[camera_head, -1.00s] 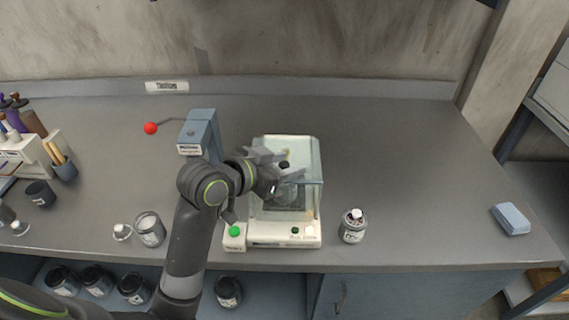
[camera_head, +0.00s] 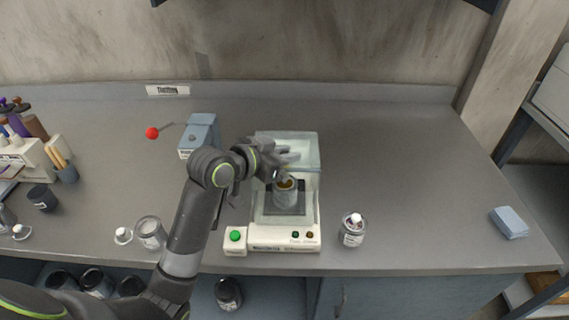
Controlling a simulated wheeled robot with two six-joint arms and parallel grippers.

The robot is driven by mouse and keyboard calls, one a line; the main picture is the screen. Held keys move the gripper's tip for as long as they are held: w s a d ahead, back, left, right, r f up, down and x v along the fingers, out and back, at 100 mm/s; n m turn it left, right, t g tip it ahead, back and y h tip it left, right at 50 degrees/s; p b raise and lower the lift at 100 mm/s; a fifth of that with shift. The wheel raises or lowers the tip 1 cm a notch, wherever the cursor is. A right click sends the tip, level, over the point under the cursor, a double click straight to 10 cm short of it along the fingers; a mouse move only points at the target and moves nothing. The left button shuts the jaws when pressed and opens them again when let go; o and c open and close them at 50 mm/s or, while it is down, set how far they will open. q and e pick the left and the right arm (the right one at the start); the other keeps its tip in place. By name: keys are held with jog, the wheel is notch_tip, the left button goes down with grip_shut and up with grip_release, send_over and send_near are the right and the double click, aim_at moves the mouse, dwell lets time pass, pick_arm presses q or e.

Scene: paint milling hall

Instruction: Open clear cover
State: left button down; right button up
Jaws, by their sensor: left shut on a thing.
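The clear cover (camera_head: 308,150) belongs to a white machine (camera_head: 285,243) on the bench. It stands raised and tilted back, and the front of the machine is uncovered. A metal can (camera_head: 286,194) with a yellowish top stands inside on a dark plate. My left gripper (camera_head: 288,157) is at the upper part of the machine, shut on the cover, though its fingertips are hard to make out. My right gripper is not in view.
A jar (camera_head: 352,229) stands right of the machine, and a green button box (camera_head: 235,236) adjoins its left. A blue-grey device (camera_head: 199,134) with a red-knobbed lever (camera_head: 152,133) is behind my arm. A blue block (camera_head: 509,222) lies far right. The bench between is clear.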

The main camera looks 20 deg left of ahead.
aim_at(283, 140)
pick_arm(q)
jog(key=w, duration=0.3)
jog(key=w+a, duration=0.1)
jog(key=w, duration=0.2)
jog(key=w+a, duration=0.1)
jog(key=w, duration=0.1)
jog(key=shift+w+a, duration=0.25)
jog(key=shift+w, duration=0.15)
jog(key=c, duration=1.3)
grip_release()
jog(key=shift+o, duration=0.2)
jog(key=shift+s, duration=0.15)
jog(key=shift+s+a+r+b, duration=0.15)
jog(key=shift+s+a+b, duration=0.1)
jog(key=shift+s+b, duration=0.05)
jog(key=b+v, duration=0.1)
jog(key=v, duration=1.5)
jog(key=shift+s, duration=0.15)
